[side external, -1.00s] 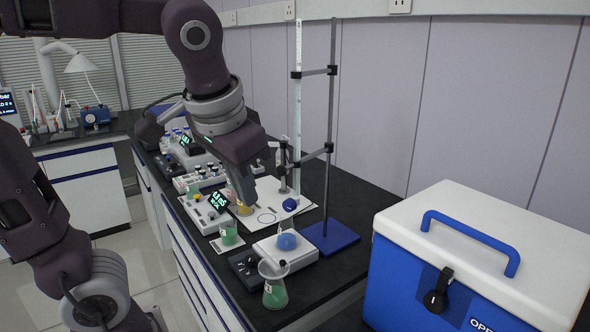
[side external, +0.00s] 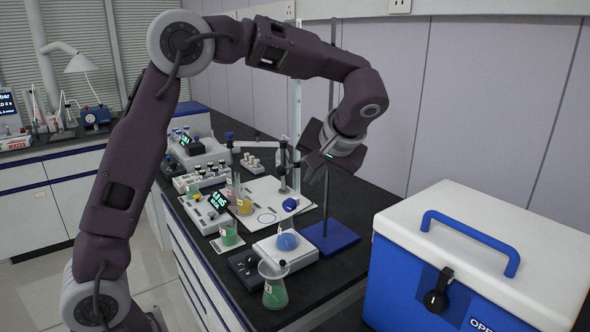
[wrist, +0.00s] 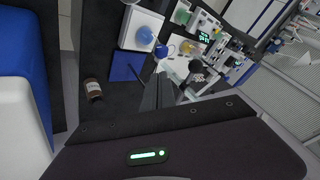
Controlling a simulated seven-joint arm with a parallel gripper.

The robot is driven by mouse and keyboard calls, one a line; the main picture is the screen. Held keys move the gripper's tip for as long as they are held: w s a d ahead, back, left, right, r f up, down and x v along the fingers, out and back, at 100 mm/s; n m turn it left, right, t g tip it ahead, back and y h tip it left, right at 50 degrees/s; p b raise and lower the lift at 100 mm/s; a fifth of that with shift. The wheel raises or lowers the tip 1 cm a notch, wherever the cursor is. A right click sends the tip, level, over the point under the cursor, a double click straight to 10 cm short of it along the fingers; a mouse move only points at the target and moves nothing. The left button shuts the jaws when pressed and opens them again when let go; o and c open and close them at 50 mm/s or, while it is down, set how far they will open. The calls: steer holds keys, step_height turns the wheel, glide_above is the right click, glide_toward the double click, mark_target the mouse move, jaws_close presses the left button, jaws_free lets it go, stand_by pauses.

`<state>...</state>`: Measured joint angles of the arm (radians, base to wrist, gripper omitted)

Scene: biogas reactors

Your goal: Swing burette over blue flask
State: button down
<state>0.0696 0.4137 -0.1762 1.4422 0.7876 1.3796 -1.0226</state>
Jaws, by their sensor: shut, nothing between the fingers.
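The burette (side external: 298,95) is a tall upright glass tube clamped to the rod of a stand with a blue base (side external: 331,237). A blue knob (side external: 289,205) shows near its lower end. The blue flask (side external: 287,241) sits on a white plate in front of the burette; it also shows in the wrist view (wrist: 145,36). My gripper (side external: 310,180) is shut and empty, pointing down close to the stand rod and burette, above and behind the flask. Its fingers (wrist: 160,92) show in the wrist view. My arm hides part of the rod and clamps; contact cannot be told.
A blue and white cool box (side external: 480,255) stands at the right. A flask of green liquid (side external: 274,292) is at the bench's front edge. Several vials, meters and a green beaker (side external: 229,233) fill the left. A brown bottle (wrist: 92,88) lies near the blue base in the wrist view.

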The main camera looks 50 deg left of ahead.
steer(key=shift+s+a, duration=0.25)
steer(key=shift+a, duration=0.45)
steer(key=shift+s+a, duration=0.3)
steer(key=shift+a, duration=0.4)
steer(key=shift+s+a, duration=0.25)
steer(key=shift+a, duration=0.45)
steer(key=shift+m+t, duration=0.3)
steer(key=shift+m, duration=0.2)
steer(key=a, duration=0.1)
steer(key=s+a, duration=0.1)
steer(key=a, duration=0.2)
steer(key=shift+s+a, duration=0.3)
steer(key=shift+s, duration=0.1)
steer(key=shift+s+a, duration=0.1)
steer(key=shift+a, duration=0.45)
